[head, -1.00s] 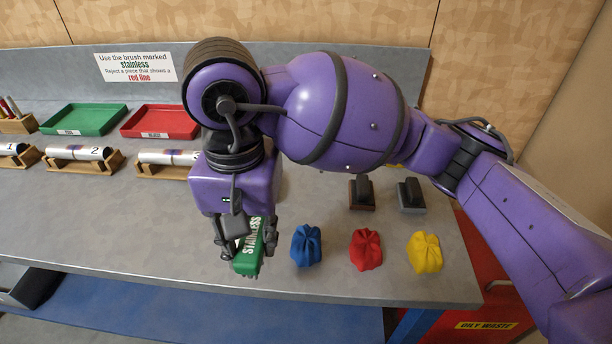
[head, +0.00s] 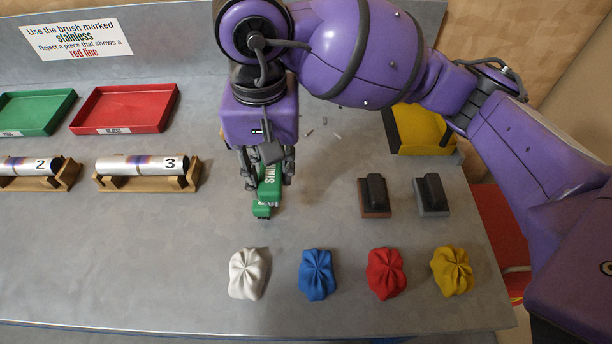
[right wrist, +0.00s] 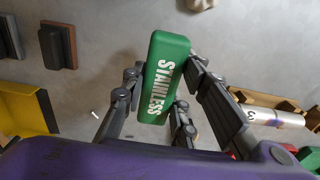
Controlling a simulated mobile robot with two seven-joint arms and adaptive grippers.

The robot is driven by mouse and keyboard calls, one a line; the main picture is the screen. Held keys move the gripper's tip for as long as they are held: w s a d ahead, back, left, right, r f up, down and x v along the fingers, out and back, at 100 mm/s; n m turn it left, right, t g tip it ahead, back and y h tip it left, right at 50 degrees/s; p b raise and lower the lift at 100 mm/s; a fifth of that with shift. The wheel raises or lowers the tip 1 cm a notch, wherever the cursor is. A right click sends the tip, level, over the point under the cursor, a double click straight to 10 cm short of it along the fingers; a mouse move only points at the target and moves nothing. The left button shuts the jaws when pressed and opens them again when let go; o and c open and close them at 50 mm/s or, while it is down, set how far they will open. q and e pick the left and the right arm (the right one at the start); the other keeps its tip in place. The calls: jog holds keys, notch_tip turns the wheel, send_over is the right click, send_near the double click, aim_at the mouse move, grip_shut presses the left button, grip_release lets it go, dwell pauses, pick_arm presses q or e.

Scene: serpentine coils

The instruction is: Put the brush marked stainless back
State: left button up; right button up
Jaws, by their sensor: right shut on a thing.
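A green brush (head: 266,196) with white lettering is in my right gripper (head: 266,172). The lettering reads STAINLESS in the right wrist view, where the brush (right wrist: 165,78) sits upright between the fingers of the right gripper (right wrist: 165,92). My right gripper is shut on it, over the bench left of two other brushes, one with a brown base (head: 374,196) and one with a grey base (head: 432,195). I cannot tell whether the green brush touches the bench. Its underside is hidden. My left gripper is not in view.
White (head: 249,273), blue (head: 317,275), red (head: 385,273) and yellow (head: 451,271) cloths lie in front. A yellow tray (head: 402,142) stands behind the brushes. A red tray (head: 128,107) and tube 3 (head: 140,165) are to the left. Small loose bits lie behind the brush.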

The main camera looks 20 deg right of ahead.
send_over(315, 200)
notch_tip(315, 200, down, 7)
jog(key=shift+a+f+p, duration=0.1)
jog(key=shift+p, duration=0.25)
jog(key=shift+f, duration=1.6)
jog(key=shift+f, duration=0.15)
jog(key=o, duration=0.6)
jog(key=shift+f, duration=0.15)
jog(key=o, duration=0.5)
notch_tip(315, 200, up, 13)
jog(key=shift+f, duration=0.15)
